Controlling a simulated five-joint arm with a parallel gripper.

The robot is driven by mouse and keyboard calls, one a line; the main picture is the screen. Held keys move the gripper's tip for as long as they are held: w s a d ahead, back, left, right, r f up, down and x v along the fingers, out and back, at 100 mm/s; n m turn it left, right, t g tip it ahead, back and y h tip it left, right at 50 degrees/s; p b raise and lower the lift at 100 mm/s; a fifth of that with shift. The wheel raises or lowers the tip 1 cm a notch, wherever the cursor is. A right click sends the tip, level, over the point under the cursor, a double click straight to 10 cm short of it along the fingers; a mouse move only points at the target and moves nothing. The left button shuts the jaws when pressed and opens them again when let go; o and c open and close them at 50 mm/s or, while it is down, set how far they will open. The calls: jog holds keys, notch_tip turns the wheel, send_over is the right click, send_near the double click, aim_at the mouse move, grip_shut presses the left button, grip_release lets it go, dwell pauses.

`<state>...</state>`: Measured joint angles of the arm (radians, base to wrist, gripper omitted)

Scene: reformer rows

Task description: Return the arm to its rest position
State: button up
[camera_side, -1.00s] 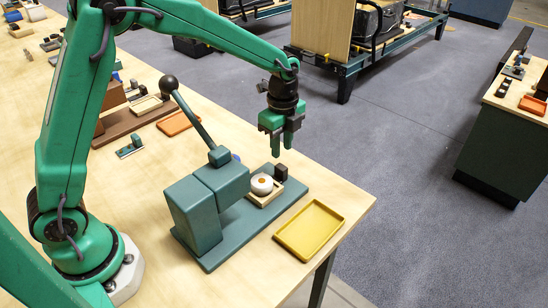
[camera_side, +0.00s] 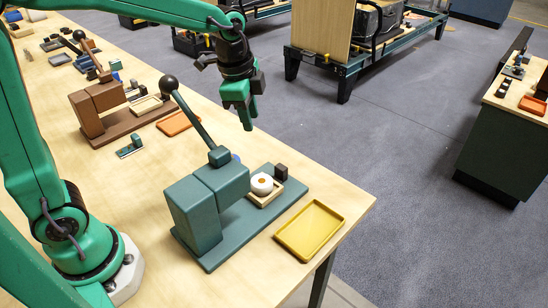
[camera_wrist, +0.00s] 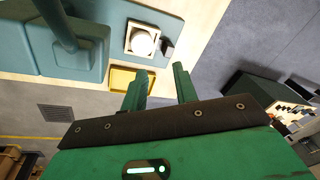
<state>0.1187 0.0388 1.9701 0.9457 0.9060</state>
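My gripper (camera_side: 246,113) hangs fingers down, raised above the far edge of the wooden table and well clear of it in the side view. In the wrist view its two green fingers (camera_wrist: 160,76) stand apart with nothing between them. A teal press (camera_side: 205,205) with a dark ball-topped lever stands on the table below. A white round piece (camera_side: 262,184) with an orange centre sits in a pale wooden frame on the press base; the wrist view shows it too (camera_wrist: 143,43). My gripper touches none of these.
A yellow tray (camera_side: 309,231) lies at the table's right corner. A brown press (camera_side: 101,107), an orange tray (camera_side: 178,123) and a small teal holder (camera_side: 130,148) stand farther back. Grey floor (camera_side: 400,140) lies beyond the table edge, with a green cabinet (camera_side: 510,150) at the right.

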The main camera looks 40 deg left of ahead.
jog(key=s+a+r+n, duration=0.1)
jog(key=s+r+n, duration=0.1)
jog(key=s, duration=0.1)
jog(key=s+a+r+n+t, duration=0.1)
jog(key=s+r+n, duration=0.1)
jog(key=s, duration=0.1)
jog(key=s+r+n+t, duration=0.1)
jog(key=s+n, duration=0.1)
jog(key=s, duration=0.1)
jog(key=shift+s+a+r+n, duration=0.4)
jog(key=s+a+f+n+t, duration=0.1)
jog(key=s+a+f+n, duration=0.1)
jog(key=s+n, duration=0.3)
jog(key=shift+s, duration=1.25)
